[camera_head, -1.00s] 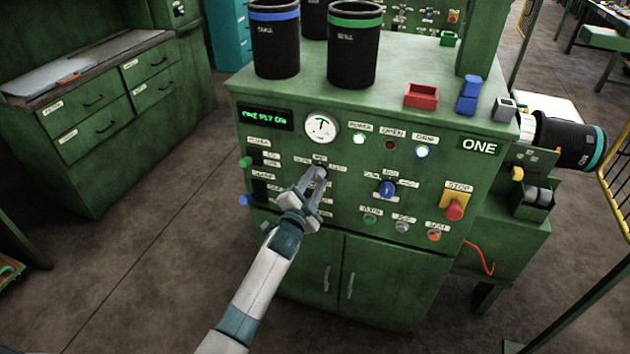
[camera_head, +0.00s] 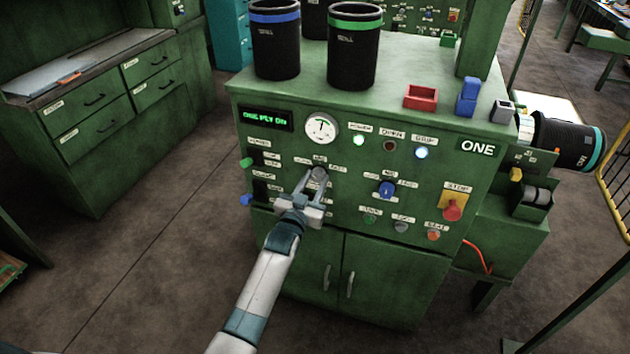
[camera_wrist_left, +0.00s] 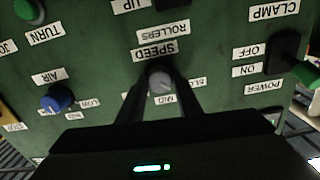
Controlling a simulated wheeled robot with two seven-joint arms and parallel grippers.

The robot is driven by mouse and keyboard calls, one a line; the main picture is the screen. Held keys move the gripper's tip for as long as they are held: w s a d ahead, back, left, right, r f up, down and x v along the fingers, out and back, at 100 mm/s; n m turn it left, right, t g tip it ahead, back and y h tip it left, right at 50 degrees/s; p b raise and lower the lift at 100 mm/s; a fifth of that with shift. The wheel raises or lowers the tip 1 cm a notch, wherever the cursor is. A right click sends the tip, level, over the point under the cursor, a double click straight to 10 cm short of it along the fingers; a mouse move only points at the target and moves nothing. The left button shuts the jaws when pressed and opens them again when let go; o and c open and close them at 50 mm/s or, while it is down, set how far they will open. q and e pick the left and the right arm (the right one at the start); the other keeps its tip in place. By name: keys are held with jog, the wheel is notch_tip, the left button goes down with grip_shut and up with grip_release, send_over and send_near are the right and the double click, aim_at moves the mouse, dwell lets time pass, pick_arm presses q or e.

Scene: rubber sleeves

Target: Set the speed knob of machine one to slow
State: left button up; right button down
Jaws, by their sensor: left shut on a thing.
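Machine one (camera_head: 400,140) is a green cabinet with a sloping control panel and a sign reading ONE. Its grey speed knob (camera_head: 319,174) is in the left half of the panel, under the round gauge. In the left wrist view the knob (camera_wrist_left: 160,80) sits below the SPEED label, which appears upside down, with MID and other small labels around it. My left gripper (camera_head: 317,178) is shut on the knob, one finger at each side. The knob's pointer is too small to read. My right gripper is not in view.
A blue air knob (camera_head: 387,188) and a red stop button (camera_head: 453,210) are to the right on the panel. Black switches (camera_head: 258,190) are to the left. Black sleeves (camera_head: 354,50) stand on top. Open floor lies in front and left.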

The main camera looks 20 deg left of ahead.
pick_arm(q)
jog(key=shift+f+n, duration=0.1)
jog(key=shift+n, duration=0.4)
jog(key=o, duration=1)
jog(key=shift+o, duration=0.2)
jog(key=shift+s, duration=0.1)
jog(key=s+b, duration=0.3)
jog(key=s, duration=1.4)
jog(key=shift+a, duration=0.3)
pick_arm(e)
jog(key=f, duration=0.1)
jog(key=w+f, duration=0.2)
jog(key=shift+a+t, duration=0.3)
pick_arm(q)
jog(key=shift+s, duration=0.1)
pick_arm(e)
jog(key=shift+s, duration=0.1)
